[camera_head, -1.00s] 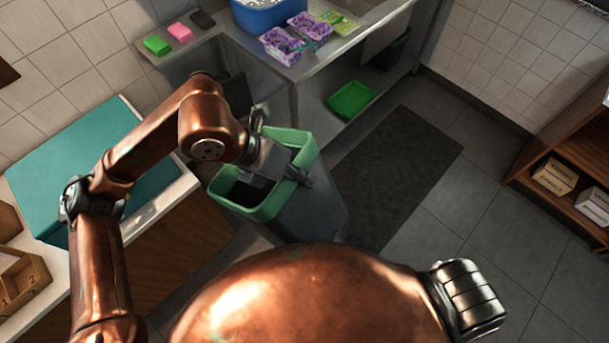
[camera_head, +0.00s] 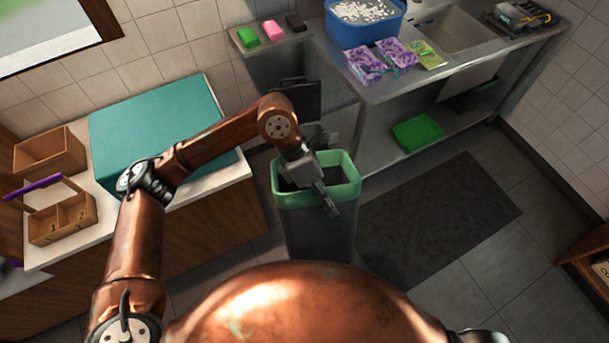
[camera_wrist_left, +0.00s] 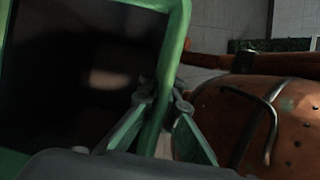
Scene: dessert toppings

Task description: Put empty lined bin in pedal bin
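The lined bin (camera_head: 350,192) has a green rim with a dark, empty-looking inside, and it stands upright in the middle of the head view. My left gripper (camera_head: 330,205) is at its near rim, its fingers on either side of the green edge. In the left wrist view the fingers (camera_wrist_left: 163,97) straddle the rim (camera_wrist_left: 176,48) closely and look shut on it. Grey walls (camera_head: 320,235) show below the rim; I cannot tell whether they are the pedal bin's. A dark upright panel (camera_head: 300,88), perhaps the pedal bin's lid, is behind. My right gripper is out of view.
A counter with a teal box (camera_head: 150,120) and wooden boxes (camera_head: 62,220) is at left. A steel sink unit (camera_head: 375,95) with a blue tub (camera_head: 365,30) stands behind. A dark mat (camera_head: 440,220) lies on clear floor at right.

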